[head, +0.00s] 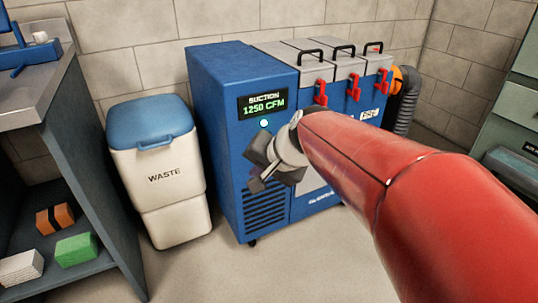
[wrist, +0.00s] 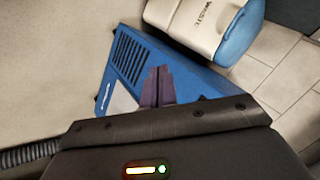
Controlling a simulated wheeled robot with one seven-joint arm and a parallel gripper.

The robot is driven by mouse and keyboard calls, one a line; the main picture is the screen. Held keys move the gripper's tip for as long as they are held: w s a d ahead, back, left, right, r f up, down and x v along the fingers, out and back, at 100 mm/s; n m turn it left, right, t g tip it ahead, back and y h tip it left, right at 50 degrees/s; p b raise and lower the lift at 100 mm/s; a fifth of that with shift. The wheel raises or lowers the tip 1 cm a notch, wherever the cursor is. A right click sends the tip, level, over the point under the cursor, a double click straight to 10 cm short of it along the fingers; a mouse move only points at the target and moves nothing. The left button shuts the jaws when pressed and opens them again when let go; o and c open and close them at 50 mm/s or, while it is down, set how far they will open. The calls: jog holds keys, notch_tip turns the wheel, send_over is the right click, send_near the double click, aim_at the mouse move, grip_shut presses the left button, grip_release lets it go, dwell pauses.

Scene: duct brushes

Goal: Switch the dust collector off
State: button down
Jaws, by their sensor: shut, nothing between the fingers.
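The dust collector (head: 215,100) is a blue cabinet against the back wall in the head view. Its dark display (head: 263,105) reads "SUCTION 1250 CFM" in lit characters. A small round pale, lit spot (head: 264,123) sits just below the display. My gripper (head: 256,184) is in front of the cabinet's front face, below that spot, and hides part of the front. Its fingers are shut and empty. In the wrist view the shut fingers (wrist: 157,84) overlap the blue cabinet (wrist: 185,65), with the vent slots to their left. Whether they touch it I cannot tell. The spot is hidden there.
A white waste bin (head: 160,185) with a blue lid stands left of the collector. A workbench (head: 85,170) with blocks on its shelf is at far left. Red latches (head: 320,92) and a grey hose (head: 407,100) are at the collector's right. The floor in front is clear.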

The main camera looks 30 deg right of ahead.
jog(key=w+d+f+m+t+h+b, duration=0.1)
jog(key=w+d+f+m, duration=0.1)
jog(key=w+d+m, duration=0.2)
jog(key=w+d+f+m+t+h+b, duration=0.1)
jog(key=w+d+m, duration=0.3)
jog(key=d, duration=0.5)
jog(key=shift+w+d+f+m+b, duration=0.35)
jog(key=shift+w+f+b, duration=0.1)
jog(key=shift+w+f, duration=0.25)
jog(key=shift+w, duration=0.1)
jog(key=w+f, duration=0.5)
jog(key=w, duration=0.6)
jog(key=shift+w+a+f+b, duration=0.25)
jog(key=shift+w+f+b, duration=0.05)
jog(key=shift+b, duration=0.15)
